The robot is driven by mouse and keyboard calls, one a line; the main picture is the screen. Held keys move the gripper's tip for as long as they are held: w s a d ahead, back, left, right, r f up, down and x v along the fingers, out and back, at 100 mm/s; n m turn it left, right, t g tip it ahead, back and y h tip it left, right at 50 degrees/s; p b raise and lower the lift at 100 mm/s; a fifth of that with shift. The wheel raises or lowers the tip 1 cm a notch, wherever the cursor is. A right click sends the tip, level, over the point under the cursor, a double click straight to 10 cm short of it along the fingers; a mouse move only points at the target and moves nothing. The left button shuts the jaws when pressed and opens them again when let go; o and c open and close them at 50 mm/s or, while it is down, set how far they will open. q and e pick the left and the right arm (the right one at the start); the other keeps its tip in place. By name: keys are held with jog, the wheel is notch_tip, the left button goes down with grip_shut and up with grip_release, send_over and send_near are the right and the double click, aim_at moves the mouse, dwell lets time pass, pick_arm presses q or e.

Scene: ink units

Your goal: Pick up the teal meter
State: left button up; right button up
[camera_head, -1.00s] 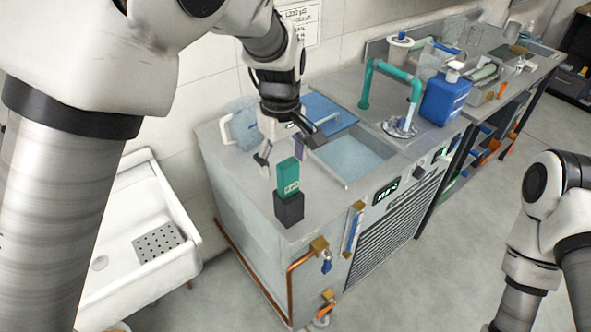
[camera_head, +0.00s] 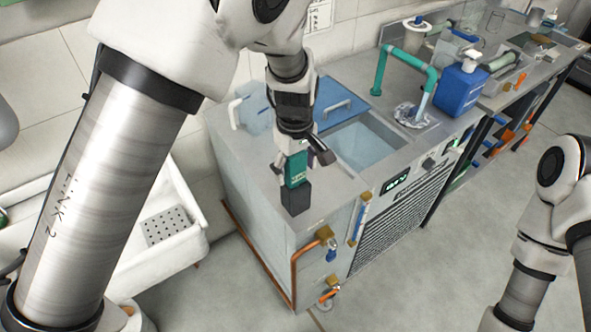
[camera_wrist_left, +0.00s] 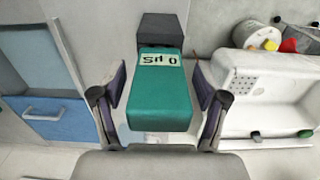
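The teal meter (camera_head: 296,172) stands upright in a dark grey block (camera_head: 296,199) at the near corner of the steel counter. In the left wrist view the meter (camera_wrist_left: 160,105) shows its teal face and a small display reading "0 µS", with the dark block (camera_wrist_left: 160,29) beyond it. My left gripper (camera_head: 301,161) is open around the meter, also in the left wrist view (camera_wrist_left: 158,88). One finger is on each side, with narrow gaps between the pads and the meter. My right gripper is out of view; only part of that arm shows at the right.
A water basin (camera_head: 362,146) with a blue lid (camera_head: 335,103) lies behind the block. A teal pipe (camera_head: 405,58) and a blue bottle (camera_head: 461,88) stand farther right. A white sink (camera_head: 187,200) is left of the counter. Copper pipes (camera_head: 292,270) run down the front.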

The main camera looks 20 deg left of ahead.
pick_arm(q)
jog(key=c, duration=0.9)
jog(key=shift+r, duration=0.1)
jog(key=shift+c, duration=0.2)
